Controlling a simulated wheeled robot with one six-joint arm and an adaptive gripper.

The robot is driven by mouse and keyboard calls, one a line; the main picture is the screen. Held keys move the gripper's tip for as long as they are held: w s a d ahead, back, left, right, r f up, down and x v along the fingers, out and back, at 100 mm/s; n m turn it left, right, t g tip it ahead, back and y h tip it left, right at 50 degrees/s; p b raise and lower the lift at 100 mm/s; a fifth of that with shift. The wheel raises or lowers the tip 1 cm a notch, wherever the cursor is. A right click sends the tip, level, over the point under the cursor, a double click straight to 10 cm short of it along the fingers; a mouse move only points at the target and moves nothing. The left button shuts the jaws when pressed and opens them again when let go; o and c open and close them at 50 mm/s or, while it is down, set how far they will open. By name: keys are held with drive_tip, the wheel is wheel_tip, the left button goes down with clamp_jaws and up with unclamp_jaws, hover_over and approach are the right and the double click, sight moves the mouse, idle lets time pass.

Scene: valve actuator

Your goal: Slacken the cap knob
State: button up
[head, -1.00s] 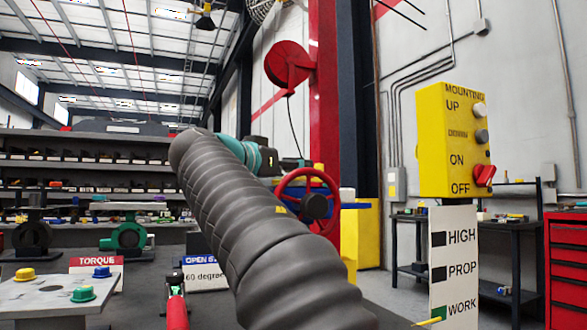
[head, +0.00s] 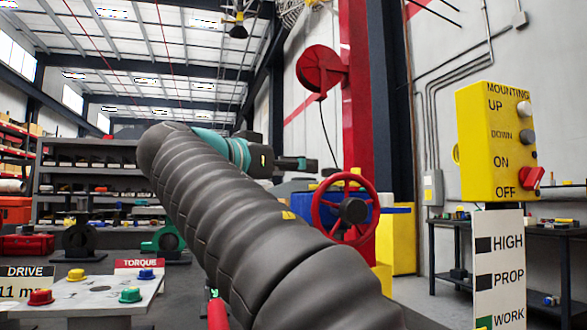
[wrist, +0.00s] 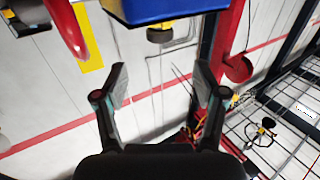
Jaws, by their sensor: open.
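A blue actuator body (head: 381,200) with a red handwheel (head: 354,211) stands right of my arm in the head view. A small yellow part (head: 328,172) shows on its top. The blue body also shows at the top of the wrist view (wrist: 165,8), with a dark round knob with yellow on it (wrist: 160,34) at its edge. This may be the cap knob; I cannot be sure. My gripper (wrist: 160,85) is open and empty, its fingers apart and clear of the knob. In the head view my gripper (head: 298,164) is at the actuator's upper left, small and partly unclear.
A yellow control box (head: 497,140) stands on a labelled white post at right. At left, a grey plate (head: 100,290) carries red, green and blue knobs. Shelves (head: 85,160) stand behind. My arm covers the middle of the head view.

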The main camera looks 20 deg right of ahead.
sight(322, 173)
drive_tip(key=w+a+m+g+h+p, duration=0.2)
drive_tip(key=w+a+g+p, duration=0.2)
drive_tip(key=w, duration=0.4)
drive_tip(key=d, duration=0.4)
drive_tip(key=s+d+m+g, duration=0.1)
drive_tip(key=d, duration=0.4)
drive_tip(key=s+d+m+g, duration=0.1)
drive_tip(key=d, duration=0.4)
drive_tip(key=shift+d+f, duration=0.1)
drive_tip(key=shift+d, duration=0.15)
drive_tip(key=c, duration=1.2)
drive_tip(key=shift+o, duration=0.2)
drive_tip(key=shift+f, duration=0.1)
